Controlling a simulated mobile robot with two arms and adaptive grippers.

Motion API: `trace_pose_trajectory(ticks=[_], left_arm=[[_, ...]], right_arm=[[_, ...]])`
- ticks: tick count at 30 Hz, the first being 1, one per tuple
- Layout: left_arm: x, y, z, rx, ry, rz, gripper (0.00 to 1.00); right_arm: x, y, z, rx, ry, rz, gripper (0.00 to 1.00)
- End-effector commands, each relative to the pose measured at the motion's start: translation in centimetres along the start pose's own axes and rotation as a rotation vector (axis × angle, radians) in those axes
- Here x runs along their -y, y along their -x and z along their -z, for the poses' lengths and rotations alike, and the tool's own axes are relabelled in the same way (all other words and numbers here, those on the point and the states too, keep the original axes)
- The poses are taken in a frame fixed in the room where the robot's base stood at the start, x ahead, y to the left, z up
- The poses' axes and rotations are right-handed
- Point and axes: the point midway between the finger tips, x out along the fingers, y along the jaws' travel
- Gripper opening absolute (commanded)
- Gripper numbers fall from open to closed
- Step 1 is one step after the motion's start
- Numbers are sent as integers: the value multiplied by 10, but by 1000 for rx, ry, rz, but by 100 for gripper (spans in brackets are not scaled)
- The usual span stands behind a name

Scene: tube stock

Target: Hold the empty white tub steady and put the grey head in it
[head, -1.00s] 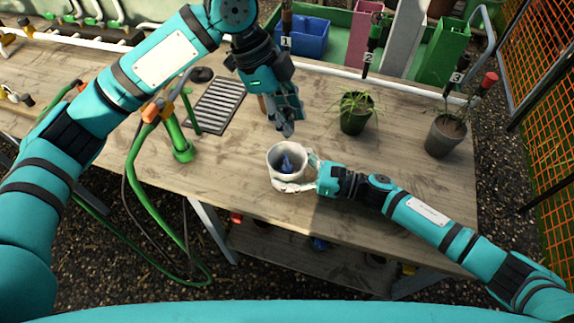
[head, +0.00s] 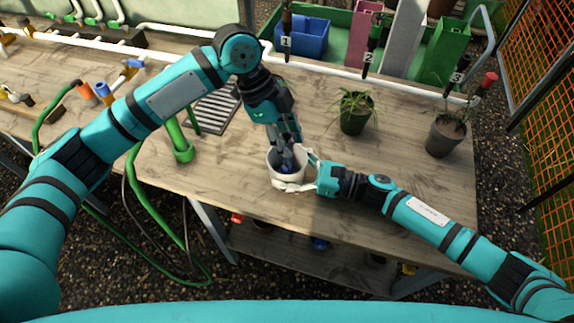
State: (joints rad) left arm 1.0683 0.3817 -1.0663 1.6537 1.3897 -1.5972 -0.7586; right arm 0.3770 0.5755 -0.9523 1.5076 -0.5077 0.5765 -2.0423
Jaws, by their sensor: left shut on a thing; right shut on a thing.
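The white tub (head: 286,182) stands upright on the bench near its front edge. It is not empty: a small blue thing (head: 287,168) shows inside. My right gripper (head: 308,173) comes from the right and is shut on the tub's right side. My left gripper (head: 287,150) points down at the tub's mouth from above. It is shut on a small grey thing, which looks like the grey head but is mostly hidden between the fingers. I cannot tell whether the grey piece touches the blue thing or the tub's inside.
A potted plant (head: 354,121) and a grey pot with a plant (head: 445,138) stand to the right. The bench right of the tub is mostly clear.

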Motion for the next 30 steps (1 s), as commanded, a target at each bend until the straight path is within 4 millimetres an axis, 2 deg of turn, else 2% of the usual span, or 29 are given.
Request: trace_pose_trajectory(ticks=[1,6,17,20,30], left_arm=[[0,-1,0,0,0,0,30],[0,0,0,0,0,0,52],[0,5,0,0,1,1,53],[1,18,0,0,1,3,53],[1,89,0,0,1,3,53]], right_arm=[[0,0,0,0,0,0,45],[0,0,0,0,0,0,45],[0,0,0,0,0,0,45],[0,0,0,0,0,0,45],[0,0,0,0,0,0,45]])
